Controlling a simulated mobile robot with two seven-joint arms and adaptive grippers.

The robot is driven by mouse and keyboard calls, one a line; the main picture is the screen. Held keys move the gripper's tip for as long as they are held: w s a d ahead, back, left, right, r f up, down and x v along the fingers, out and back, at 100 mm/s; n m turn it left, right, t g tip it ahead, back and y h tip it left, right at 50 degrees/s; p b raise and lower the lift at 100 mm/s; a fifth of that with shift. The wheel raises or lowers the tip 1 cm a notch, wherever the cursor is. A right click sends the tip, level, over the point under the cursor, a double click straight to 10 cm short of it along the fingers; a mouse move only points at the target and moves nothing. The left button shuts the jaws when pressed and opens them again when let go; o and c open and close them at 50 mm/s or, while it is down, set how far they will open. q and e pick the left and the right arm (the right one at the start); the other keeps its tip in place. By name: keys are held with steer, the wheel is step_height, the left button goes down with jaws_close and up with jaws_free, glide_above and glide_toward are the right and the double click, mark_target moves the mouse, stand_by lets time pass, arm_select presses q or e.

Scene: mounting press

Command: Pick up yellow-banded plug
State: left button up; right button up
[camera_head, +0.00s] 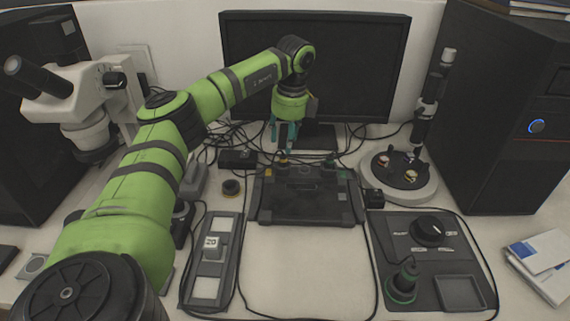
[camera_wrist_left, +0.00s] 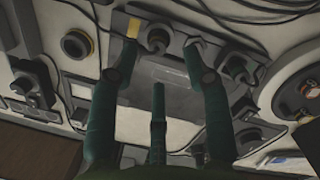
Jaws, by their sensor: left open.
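A dark plug with a yellow-orange band (camera_head: 283,160) stands at the back left of the black flat unit (camera_head: 305,210). My left gripper (camera_head: 284,146) is just above it, fingers pointing down. In the left wrist view a dark round plug (camera_wrist_left: 156,40) shows beyond and between the spread teal fingertips of my left gripper (camera_wrist_left: 160,62), beside a yellow patch (camera_wrist_left: 133,27). I cannot make out its band there. The gripper is open and holds nothing; whether a finger touches the plug I cannot tell. My right gripper is out of view.
Another plug (camera_wrist_left: 236,66) sits at the unit's right. Loose black cables run behind. A monitor (camera_head: 315,65) stands close behind the gripper. A round white base (camera_head: 428,190) is at right, a green-ringed plug (camera_head: 403,283) at front right. The front-middle table is clear.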

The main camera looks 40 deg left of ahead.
mark_target(283, 155)
arm_select(q)
steer(key=f, duration=0.3)
steer(key=f+p, duration=0.1)
steer(key=shift+s+a+f, duration=0.25)
steer(key=shift+s+f, duration=0.05)
steer(key=shift+s, duration=0.05)
steer(key=shift+w+f, duration=0.1)
steer(key=shift+f, duration=0.3)
steer(key=shift+c, duration=0.4)
jaws_close()
